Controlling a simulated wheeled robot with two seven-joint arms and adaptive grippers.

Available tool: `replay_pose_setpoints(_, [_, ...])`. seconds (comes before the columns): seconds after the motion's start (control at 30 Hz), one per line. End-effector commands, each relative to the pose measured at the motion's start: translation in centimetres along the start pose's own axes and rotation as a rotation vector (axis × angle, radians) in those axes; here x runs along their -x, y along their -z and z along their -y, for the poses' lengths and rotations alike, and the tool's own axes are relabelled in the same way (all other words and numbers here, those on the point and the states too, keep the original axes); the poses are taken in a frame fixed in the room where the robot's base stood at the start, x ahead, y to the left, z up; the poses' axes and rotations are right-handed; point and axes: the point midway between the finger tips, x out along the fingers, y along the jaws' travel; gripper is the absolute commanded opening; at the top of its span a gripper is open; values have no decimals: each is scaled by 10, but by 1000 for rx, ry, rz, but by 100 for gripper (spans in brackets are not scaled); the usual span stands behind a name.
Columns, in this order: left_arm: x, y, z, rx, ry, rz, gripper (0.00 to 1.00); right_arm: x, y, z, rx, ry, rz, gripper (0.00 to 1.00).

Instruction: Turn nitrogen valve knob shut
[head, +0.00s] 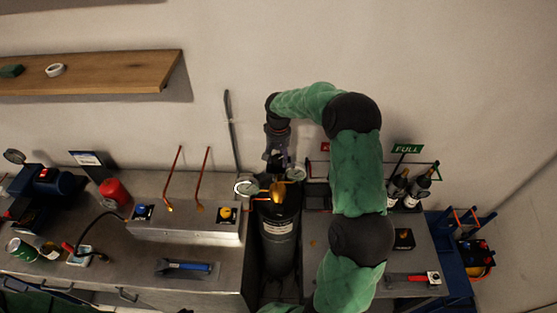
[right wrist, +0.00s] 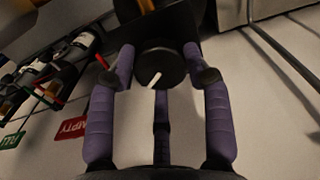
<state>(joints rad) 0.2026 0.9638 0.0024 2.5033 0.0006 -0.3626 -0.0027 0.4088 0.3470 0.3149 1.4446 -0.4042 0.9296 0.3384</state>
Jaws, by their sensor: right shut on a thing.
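The nitrogen cylinder (head: 279,238) is a dark upright bottle with a pale label, standing in the gap between the two benches. A brass regulator (head: 279,189) with a round white gauge (head: 246,188) sits on its top. My right gripper (head: 277,162) reaches down to the cylinder top from behind. In the right wrist view, the black round valve knob (right wrist: 160,72) with a white pointer line lies between the purple fingers, which are shut on it. The pointer slants toward upper right there. The knob is hidden behind the gripper in the head view. My left gripper is out of view.
A second gauge (head: 297,174) sits right of the regulator. A steel box (head: 188,232) with copper tubes stands on the left bench. Two bottles (head: 418,188) and a green FULL sign (head: 407,149) stand at right. My right arm covers part of the right bench.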

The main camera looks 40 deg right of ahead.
Motion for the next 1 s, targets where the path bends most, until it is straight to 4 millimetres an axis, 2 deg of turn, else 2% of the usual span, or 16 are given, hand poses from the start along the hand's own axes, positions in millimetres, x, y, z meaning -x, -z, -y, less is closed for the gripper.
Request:
replay_pose_setpoints(0.03, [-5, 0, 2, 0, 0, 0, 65, -6, -3, 1, -43, 0, 8, 18])
replay_pose_setpoints(0.5, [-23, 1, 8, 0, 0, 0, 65, -5, -3, 2, -453, -2, 11, 18])
replay_pose_setpoints(0.7, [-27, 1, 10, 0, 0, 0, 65, -5, -3, 2, -569, -3, 12, 18])
replay_pose_setpoints(1.0, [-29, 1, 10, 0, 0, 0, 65, -5, -4, 2, -654, -4, 13, 18])
